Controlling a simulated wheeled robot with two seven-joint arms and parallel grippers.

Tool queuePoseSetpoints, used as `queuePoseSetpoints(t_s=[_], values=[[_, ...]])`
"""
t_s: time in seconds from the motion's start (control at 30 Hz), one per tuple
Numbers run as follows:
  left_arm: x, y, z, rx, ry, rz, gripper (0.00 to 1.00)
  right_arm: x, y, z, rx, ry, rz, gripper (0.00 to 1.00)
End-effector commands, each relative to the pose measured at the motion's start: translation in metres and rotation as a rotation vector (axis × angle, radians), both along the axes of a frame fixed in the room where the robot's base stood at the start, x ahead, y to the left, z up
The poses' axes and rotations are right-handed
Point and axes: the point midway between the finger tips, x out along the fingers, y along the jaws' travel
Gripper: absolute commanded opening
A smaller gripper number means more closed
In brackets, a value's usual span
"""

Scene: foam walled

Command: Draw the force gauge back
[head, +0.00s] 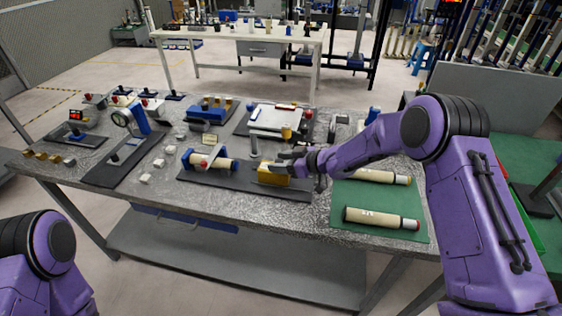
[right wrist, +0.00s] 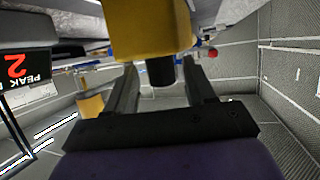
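A yellow block (head: 270,176), seemingly the force gauge's body, sits at the right end of a long dark base plate (head: 240,198). In the right wrist view the yellow body (right wrist: 150,28) is close above my fingers, with a short black stub (right wrist: 160,73) below it. My right gripper (head: 284,160) is at the block, its fingers (right wrist: 162,88) apart on either side of the stub, with gaps showing. A black display reading PEAK and a red digit (right wrist: 22,70) shows inverted at left. My left gripper is out of view.
A cream cylinder in a blue holder (head: 212,162) lies on the same plate. A green mat (head: 350,214) at right holds cream cylinders. A dial gauge stand (head: 122,118) is at left, and a white-topped fixture (head: 275,120) stands behind.

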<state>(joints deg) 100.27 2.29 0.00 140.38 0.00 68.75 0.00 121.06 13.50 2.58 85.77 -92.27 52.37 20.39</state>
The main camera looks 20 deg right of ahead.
Motion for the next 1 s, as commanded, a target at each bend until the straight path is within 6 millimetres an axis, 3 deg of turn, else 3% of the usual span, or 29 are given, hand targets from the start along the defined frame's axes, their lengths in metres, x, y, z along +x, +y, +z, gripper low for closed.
queuePoseSetpoints(t_s=[0.27,0.7,1.0], values=[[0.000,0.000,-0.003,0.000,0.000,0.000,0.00,-0.005,-0.005,0.003,0.002,-0.001,0.001,0.54],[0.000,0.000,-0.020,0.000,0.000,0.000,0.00,-0.064,-0.066,0.037,0.003,-0.002,-0.001,0.54],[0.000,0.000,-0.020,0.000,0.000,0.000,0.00,-0.069,-0.071,0.041,0.002,0.000,-0.002,0.54]])
